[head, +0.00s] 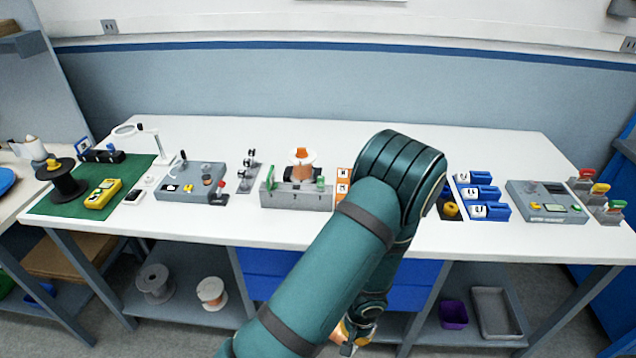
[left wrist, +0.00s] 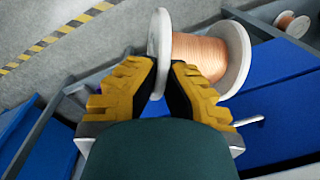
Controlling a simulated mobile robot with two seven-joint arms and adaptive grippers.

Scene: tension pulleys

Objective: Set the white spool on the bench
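The white spool (left wrist: 200,52) has white flanges and copper-coloured wire, and it fills the upper middle of the left wrist view. My left gripper (left wrist: 163,75) has its yellow fingers on either side of one flange and is shut on it. In the head view my left gripper (head: 350,335) hangs low in front of the bench, below the top's front edge, mostly hidden by my teal arm. The spool is hard to make out there. The bench (head: 235,228) has a white top. My right gripper is out of view.
A tensioner unit (head: 295,199) with a white and orange spool (head: 301,163) stands mid-bench. A grey device (head: 190,182), blue bins (head: 485,193) and a control box (head: 546,203) also stand there. The lower shelf holds a grey spool (head: 155,283) and a copper spool (head: 211,293). The bench's back strip is clear.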

